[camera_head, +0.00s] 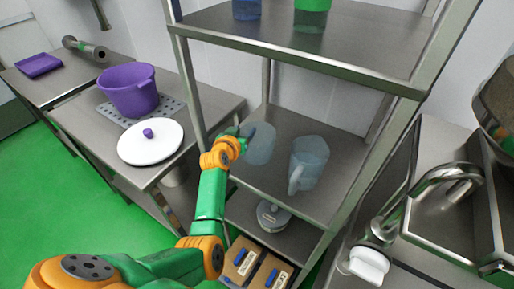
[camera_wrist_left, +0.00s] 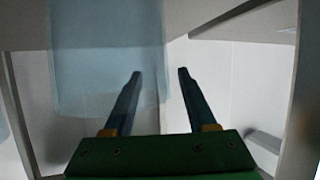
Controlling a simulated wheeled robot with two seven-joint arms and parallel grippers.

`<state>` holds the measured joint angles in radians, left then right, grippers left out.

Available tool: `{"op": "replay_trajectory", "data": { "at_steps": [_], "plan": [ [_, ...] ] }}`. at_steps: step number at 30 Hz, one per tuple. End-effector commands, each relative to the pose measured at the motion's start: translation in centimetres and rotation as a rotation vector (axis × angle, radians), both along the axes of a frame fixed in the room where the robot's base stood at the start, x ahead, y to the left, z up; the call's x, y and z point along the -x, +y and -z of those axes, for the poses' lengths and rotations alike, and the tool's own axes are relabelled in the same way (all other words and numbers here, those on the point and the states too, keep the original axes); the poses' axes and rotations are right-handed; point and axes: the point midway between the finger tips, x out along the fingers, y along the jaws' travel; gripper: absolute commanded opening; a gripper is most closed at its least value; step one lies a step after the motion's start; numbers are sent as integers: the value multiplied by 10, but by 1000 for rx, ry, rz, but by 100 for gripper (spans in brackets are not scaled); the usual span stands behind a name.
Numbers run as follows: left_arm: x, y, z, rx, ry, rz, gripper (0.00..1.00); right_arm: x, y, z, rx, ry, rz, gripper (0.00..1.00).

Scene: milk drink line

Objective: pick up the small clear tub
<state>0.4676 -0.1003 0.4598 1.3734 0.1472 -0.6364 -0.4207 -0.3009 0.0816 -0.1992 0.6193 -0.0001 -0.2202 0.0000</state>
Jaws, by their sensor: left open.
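The small clear tub (camera_head: 262,145), bluish and see-through, stands upright on the middle shelf of the metal rack. It also shows in the left wrist view (camera_wrist_left: 90,50), large and left of centre. My left gripper (camera_head: 242,131) is at the tub's left side in the head view, with its fingers near the wall. In the left wrist view the left gripper (camera_wrist_left: 159,73) is open, its fingers apart with pale wall between them. The tub overlaps the left finger there; I cannot tell whether they touch. My right gripper is not in view.
A clear jug (camera_head: 308,162) stands right of the tub on the same shelf (camera_head: 333,190). Rack posts and the upper shelf (camera_head: 350,45) surround the space. A lidded container (camera_head: 272,216) and boxes (camera_head: 243,262) are below. A purple pot (camera_head: 130,92) and white lid (camera_head: 150,146) are left.

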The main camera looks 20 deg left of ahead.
Motion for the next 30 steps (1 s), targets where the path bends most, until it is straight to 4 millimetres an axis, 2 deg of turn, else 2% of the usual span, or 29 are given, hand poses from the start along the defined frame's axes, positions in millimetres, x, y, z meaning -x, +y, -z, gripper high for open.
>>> {"op": "replay_trajectory", "data": {
  "at_steps": [5,9,11,12,30],
  "plan": [
    [0,0,0,0,0,0,57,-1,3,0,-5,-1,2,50],
    [0,0,0,0,0,0,19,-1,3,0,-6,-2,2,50],
    [0,0,0,0,0,0,3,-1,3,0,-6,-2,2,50],
    [0,0,0,0,0,0,0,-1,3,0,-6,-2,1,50],
    [0,0,0,0,1,0,0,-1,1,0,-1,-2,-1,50]
  ]
}}
